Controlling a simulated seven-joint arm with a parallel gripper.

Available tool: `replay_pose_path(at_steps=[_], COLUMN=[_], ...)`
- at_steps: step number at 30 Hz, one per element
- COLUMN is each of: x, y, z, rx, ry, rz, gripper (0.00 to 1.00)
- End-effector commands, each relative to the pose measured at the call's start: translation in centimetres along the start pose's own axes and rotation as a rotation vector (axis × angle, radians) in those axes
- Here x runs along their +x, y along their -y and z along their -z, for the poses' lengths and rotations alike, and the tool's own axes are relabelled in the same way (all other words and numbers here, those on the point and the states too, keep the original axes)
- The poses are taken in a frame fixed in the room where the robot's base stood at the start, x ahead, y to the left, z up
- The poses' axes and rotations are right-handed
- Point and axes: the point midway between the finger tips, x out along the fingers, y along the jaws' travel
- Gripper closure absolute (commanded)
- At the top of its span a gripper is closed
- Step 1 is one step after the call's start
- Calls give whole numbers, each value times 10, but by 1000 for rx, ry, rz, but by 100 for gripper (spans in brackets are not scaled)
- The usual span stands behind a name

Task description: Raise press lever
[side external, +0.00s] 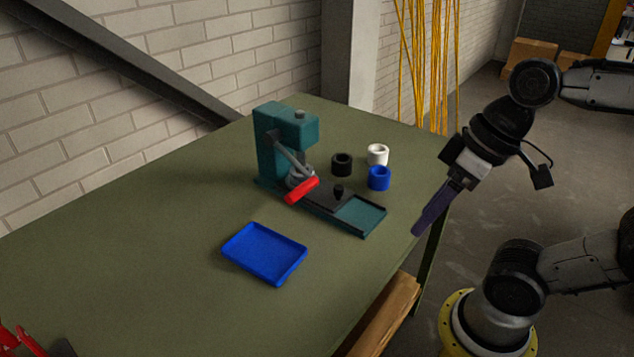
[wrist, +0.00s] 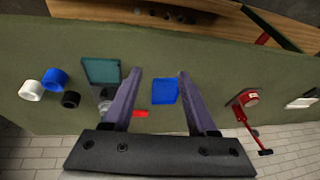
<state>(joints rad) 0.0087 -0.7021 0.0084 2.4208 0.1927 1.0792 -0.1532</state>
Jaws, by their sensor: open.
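A teal press (side external: 285,138) stands on the green table, with a grey lever (side external: 289,157) on its side that slopes down to a red handle (side external: 301,190). The handle is low, just above the press base. In the wrist view the red handle (wrist: 140,114) shows between my fingers, close to the left one, and the teal base (wrist: 101,71) lies left of them. My gripper (side external: 417,232) is at the table's right edge, pointing down, well apart from the press. In the wrist view my gripper (wrist: 160,73) has its two purple fingers spread with nothing held.
A blue tray (side external: 264,254) lies in front of the press. Black (side external: 342,164), white (side external: 377,154) and blue (side external: 378,178) rings stand right of it. A red tool (wrist: 246,101) lies farther along the table. The table's front left is mostly clear.

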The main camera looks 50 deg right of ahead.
Motion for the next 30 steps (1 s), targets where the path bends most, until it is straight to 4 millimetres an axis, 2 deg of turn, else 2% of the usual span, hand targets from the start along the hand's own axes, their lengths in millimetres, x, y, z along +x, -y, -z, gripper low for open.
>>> replay_pose_path(at_steps=[3,7,10,14,17,20,24,27,30], x=[0,2,4,11,18,30,51,70,91], y=[18,33,39,35,22,-1,-47,-86,-121], z=[12,32,56,93,123,151,182,193,194], rx=[48,118,191,305,399,503,660,781,891], ry=[110,211,282,342,364,367,347,324,309], rz=[119,256,380,550,677,799,951,1035,1084], gripper=[42,42,42,42,42,42,42,42,42])
